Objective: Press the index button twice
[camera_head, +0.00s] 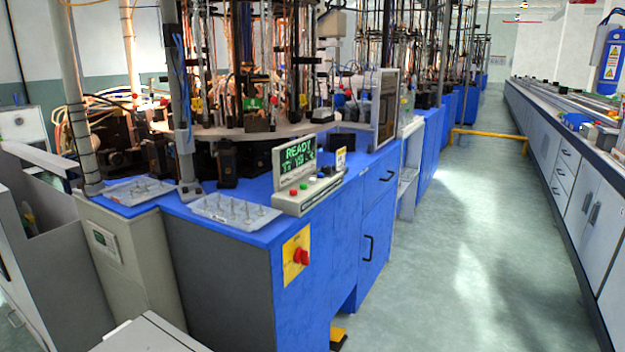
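A small control box (308,194) sits on the front edge of the blue machine's top. Its upright display (296,164) shows "READY" in green, with a second green line that I cannot read surely. A red button (293,192), a green button (303,186) and a pale button (313,180) sit in a row on its sloped face. Their labels are too small to read, so I cannot tell which is the index button. Neither of my grippers shows in this view.
A red emergency stop (301,256) on a yellow plate is on the cabinet front below. Two trays (233,211) (139,191) with small upright pieces lie left of the box. The carousel (245,128) stands behind. The aisle floor (470,240) at right is clear.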

